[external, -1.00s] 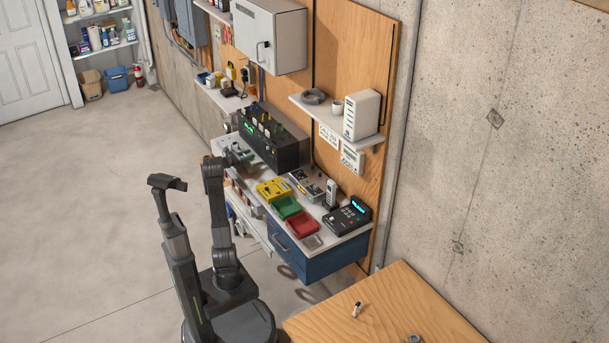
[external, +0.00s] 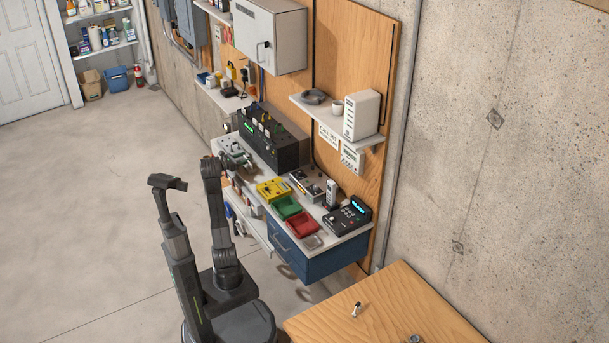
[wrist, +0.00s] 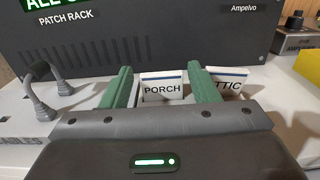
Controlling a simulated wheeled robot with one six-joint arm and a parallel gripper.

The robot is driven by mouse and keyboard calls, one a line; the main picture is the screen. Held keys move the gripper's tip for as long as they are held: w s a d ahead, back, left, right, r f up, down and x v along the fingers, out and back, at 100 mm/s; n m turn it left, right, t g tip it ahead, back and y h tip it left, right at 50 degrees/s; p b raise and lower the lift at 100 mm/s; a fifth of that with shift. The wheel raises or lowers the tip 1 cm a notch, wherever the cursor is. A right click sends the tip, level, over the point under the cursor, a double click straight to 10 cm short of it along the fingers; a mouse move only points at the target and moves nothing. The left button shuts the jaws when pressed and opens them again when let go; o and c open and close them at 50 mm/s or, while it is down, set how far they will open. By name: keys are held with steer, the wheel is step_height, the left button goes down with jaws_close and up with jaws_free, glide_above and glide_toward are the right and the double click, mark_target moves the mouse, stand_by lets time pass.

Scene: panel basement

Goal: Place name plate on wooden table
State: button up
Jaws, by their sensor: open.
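A white name plate reading PORCH (wrist: 162,88) stands upright in front of the dark patch rack in the wrist view. My gripper (wrist: 162,82) is open, with its green fingers on either side of this plate; contact cannot be told. A second white plate (wrist: 230,82), its visible letters "TTIC", stands to the right, partly covered by my right finger. The wooden table (external: 385,298) is at the lower right, apart from the bench.
The patch rack (external: 272,137) stands behind my gripper. A grey handle (wrist: 45,85) rises at the left in the wrist view. Yellow (external: 273,189), green (external: 286,207) and red (external: 302,224) bins sit along the bench. The table carries two small items, with much bare wood around them.

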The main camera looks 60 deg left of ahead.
steer(key=s, duration=1)
steer(key=shift+s+d+r, duration=0.2)
steer(key=shift+d+r, duration=0.05)
steer(key=shift+r, duration=0.15)
steer(key=shift+s, duration=0.3)
steer(key=c, duration=0.3)
steer(key=shift+c, duration=0.2)
step_height(320, 180, up, 5)
steer(key=s+g+p, duration=0.3)
steer(key=g+p, duration=0.1)
steer(key=p, duration=1.1)
steer(key=x, duration=0.9)
steer(key=shift+s+a+f+p, duration=0.2)
steer(key=shift+a+f+p, duration=0.05)
steer(key=shift+f+p, duration=0.1)
steer(key=shift+p+x, duration=0.55)
steer(key=shift+x, duration=2.1)
